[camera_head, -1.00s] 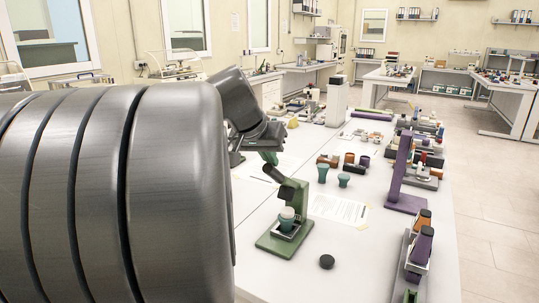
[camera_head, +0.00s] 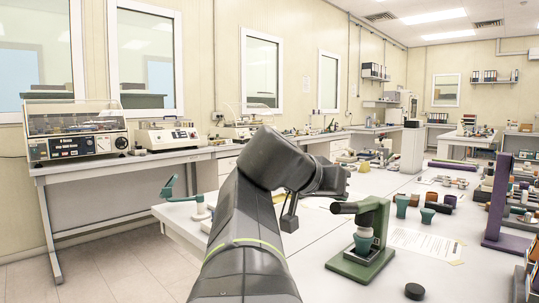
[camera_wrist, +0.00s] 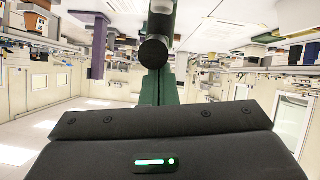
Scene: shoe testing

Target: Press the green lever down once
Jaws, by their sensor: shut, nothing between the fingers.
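A green press (camera_head: 372,225) stands on the white table right of centre, with a teal cup-like piece (camera_head: 363,240) in it. Its lever has a dark handle (camera_head: 346,207), which points left toward my gripper, roughly level. In the wrist view, the handle's round dark end (camera_wrist: 154,52) faces the camera, in front of the green press column (camera_wrist: 168,88). My gripper (camera_head: 289,222) is shut and empty, left of the handle and a little lower in the picture. A gap shows between them in the head view.
A black round knob (camera_head: 414,291) lies in front of the press. A paper sheet (camera_head: 420,243) and teal cups (camera_head: 402,205) lie beyond it. A purple stand (camera_head: 497,205) rises at right. A teal-levered device (camera_head: 185,195) stands at the table's left end.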

